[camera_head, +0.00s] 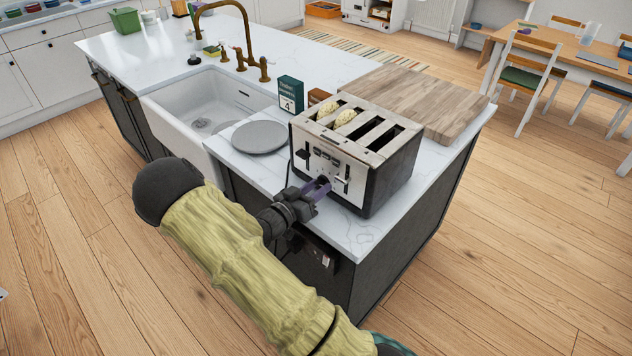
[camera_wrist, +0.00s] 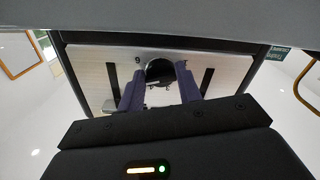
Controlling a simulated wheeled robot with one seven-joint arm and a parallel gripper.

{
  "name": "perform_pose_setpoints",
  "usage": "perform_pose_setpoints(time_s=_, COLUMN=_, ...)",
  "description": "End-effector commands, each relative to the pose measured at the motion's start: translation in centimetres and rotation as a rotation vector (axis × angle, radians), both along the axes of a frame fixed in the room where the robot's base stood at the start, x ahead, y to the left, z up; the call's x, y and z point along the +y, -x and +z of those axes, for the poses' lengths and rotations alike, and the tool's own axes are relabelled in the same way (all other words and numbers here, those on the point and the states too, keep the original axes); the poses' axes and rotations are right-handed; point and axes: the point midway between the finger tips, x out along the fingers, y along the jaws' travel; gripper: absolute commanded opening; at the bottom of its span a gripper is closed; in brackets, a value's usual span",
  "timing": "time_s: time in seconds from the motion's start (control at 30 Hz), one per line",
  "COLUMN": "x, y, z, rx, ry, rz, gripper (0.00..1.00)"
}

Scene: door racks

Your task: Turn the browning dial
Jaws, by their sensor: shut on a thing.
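A silver and black toaster (camera_head: 330,163) stands at the front corner of the white island counter. Two slices of bread (camera_head: 344,117) show in its left slots, and the right slots look empty. My gripper (camera_head: 324,183) is at the toaster's front face. In the wrist view its two purple fingers (camera_wrist: 159,90) close on either side of the round black browning dial (camera_wrist: 160,70). In the head view the dial is mostly hidden by the fingers. Vertical lever slots (camera_wrist: 207,80) flank the dial in the wrist view.
A grey plate (camera_head: 259,137) lies left of the toaster, by the white sink (camera_head: 205,105). A dark green box (camera_head: 291,94) and a wooden board (camera_head: 415,95) are behind the toaster. Wooden floor around the island is clear.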

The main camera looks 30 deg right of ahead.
Motion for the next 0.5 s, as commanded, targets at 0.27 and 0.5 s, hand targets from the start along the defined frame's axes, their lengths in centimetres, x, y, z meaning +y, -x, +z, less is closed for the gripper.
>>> perform_pose_setpoints(time_s=0.27, x=-0.09, y=-0.01, z=0.66, rx=0.241, ry=0.094, rz=0.000, gripper=0.12)
perform_pose_setpoints(time_s=0.5, x=-0.13, y=-0.01, z=0.74, rx=0.454, ry=0.173, rz=0.000, gripper=0.12)
